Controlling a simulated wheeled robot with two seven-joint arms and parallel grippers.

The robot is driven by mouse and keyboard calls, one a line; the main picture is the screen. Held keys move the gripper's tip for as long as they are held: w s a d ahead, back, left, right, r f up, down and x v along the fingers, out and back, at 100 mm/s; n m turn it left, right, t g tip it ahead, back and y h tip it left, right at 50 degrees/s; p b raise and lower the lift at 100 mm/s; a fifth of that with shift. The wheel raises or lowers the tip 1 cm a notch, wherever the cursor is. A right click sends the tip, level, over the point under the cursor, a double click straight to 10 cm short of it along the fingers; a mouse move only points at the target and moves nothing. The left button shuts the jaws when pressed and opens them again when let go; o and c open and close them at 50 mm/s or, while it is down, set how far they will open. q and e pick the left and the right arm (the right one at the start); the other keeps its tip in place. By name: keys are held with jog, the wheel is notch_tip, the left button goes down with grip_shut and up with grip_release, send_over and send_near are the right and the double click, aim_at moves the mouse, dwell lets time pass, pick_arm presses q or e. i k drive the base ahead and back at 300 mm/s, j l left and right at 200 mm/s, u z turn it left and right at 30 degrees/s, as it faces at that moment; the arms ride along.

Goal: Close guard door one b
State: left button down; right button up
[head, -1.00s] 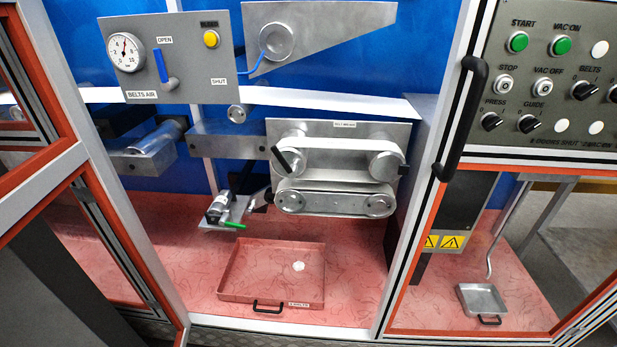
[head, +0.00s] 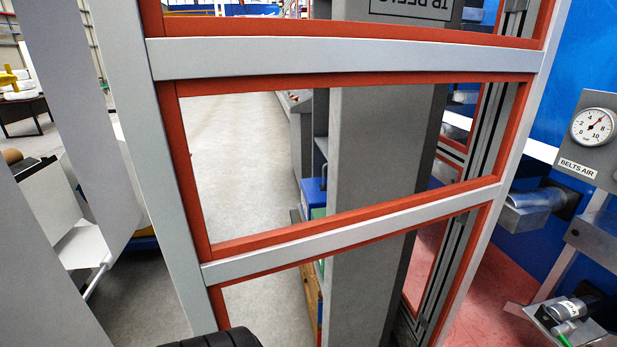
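A guard door (head: 350,58) with a pale grey frame and orange-red inner trim fills the middle of the head view. It stands open, swung out from the machine, its right-hand stile near the machine opening. I cannot read a label telling which door it is. Its panels are see-through. Its lower part runs out of the picture, and I see no handle on it. Neither gripper can be made out. A black ribbed part (head: 215,340) shows at the bottom edge, in front of the door; I cannot tell what it is.
Right of the door is the machine interior, with a blue back wall, a red floor (head: 490,290), a belts air gauge (head: 593,127) and a roller (head: 535,198). A grey column (head: 370,180) shows through the door. Pale floor (head: 240,160) lies beyond it.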

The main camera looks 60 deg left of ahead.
aim_at(152, 60)
jog(key=k+j+u, duration=0.1)
jog(key=u, duration=0.3)
jog(key=k+j+u, duration=0.1)
jog(key=u, duration=0.35)
jog(key=j+u, duration=0.2)
jog(key=u, duration=0.2)
jog(key=j+u, duration=0.15)
jog(key=u, duration=0.25)
jog(key=j+u, duration=0.2)
jog(key=u, duration=0.25)
jog(key=i+j, duration=0.3)
jog(key=i+j+z, duration=0.15)
jog(key=z, duration=0.35)
jog(key=i+j+z, duration=0.15)
jog(key=z, duration=0.35)
jog(key=j+z, duration=0.3)
jog(key=z, duration=0.2)
jog(key=i+j+z, duration=0.1)
jog(key=j+z, duration=0.2)
jog(key=z, duration=0.2)
jog(key=j+z, duration=0.6)
jog(key=z, duration=0.15)
